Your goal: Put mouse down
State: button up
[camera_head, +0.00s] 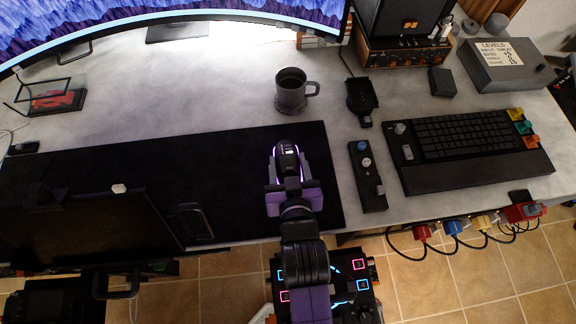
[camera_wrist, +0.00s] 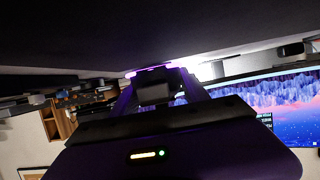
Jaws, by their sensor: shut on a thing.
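A dark mouse (camera_head: 287,156) with a small bright light on top is between the fingers of my gripper (camera_head: 288,165). In the head view my gripper is shut on it, over the right part of a black desk mat (camera_head: 240,150). I cannot tell whether the mouse touches the mat or is slightly above it. In the wrist view my gripper (camera_wrist: 160,80) reaches forward close to a dark surface, and a dark block, perhaps the mouse, shows between the fingers.
A grey mug (camera_head: 290,92) stands beyond the mat. A small control strip (camera_head: 368,178) and a black keyboard (camera_head: 465,145) lie to the right. A curved monitor (camera_head: 170,25) is at the back. A dark screen panel (camera_head: 90,235) covers the mat's left part. The mat's middle is clear.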

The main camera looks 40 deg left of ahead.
jog(key=shift+f, duration=1.1)
jog(key=shift+f, duration=0.2)
jog(key=o, duration=1.4)
jog(key=shift+r, duration=0.1)
jog(key=shift+r, duration=0.2)
jog(key=v, duration=1.2)
